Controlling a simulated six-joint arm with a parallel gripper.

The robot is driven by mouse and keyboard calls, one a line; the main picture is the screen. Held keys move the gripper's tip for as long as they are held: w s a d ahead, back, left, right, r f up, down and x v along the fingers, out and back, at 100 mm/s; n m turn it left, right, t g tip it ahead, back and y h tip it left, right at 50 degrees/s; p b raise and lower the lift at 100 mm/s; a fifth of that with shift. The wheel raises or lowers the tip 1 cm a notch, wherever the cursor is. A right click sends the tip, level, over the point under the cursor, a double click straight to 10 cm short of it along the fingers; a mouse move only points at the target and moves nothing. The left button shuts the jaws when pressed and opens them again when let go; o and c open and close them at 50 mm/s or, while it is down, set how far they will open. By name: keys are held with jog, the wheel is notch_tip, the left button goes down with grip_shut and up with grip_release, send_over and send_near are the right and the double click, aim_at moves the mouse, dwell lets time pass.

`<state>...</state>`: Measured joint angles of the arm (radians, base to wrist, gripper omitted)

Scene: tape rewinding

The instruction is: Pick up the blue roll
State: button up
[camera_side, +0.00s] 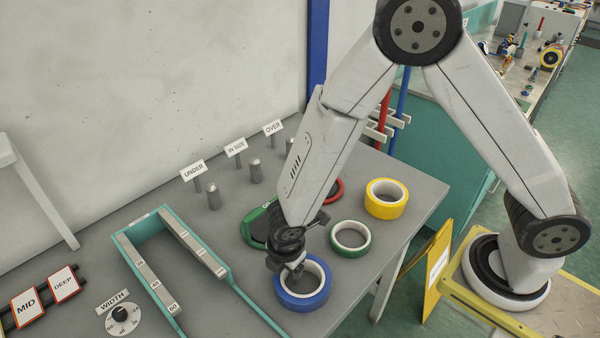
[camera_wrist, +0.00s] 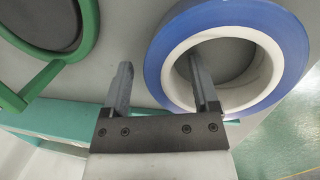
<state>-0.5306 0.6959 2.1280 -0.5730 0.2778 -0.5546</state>
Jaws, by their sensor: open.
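The blue roll (camera_side: 304,301) lies flat on the grey table near its front edge, with a white core. In the wrist view the blue roll (camera_wrist: 292,42) fills the upper right. My gripper (camera_side: 296,267) is at the roll's left rim in the side view. In the wrist view my gripper (camera_wrist: 160,75) is open, its two fingers apart. The right finger overlaps the roll's white core opening and the left finger is outside the blue rim. The roll's wall lies between them in the picture. I cannot tell whether either finger touches it.
A green roll (camera_side: 350,253) and a yellow roll (camera_side: 387,213) stand close by on the right. A green ring (camera_side: 246,228) lies left of the arm. A teal-edged gauge frame (camera_side: 232,286) stands left of the blue roll. Labelled metal posts (camera_side: 214,197) line the back.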

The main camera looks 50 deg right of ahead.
grip_shut()
jog(key=shift+r, duration=0.2)
dwell(0.3)
jog(key=shift+r, duration=4.85)
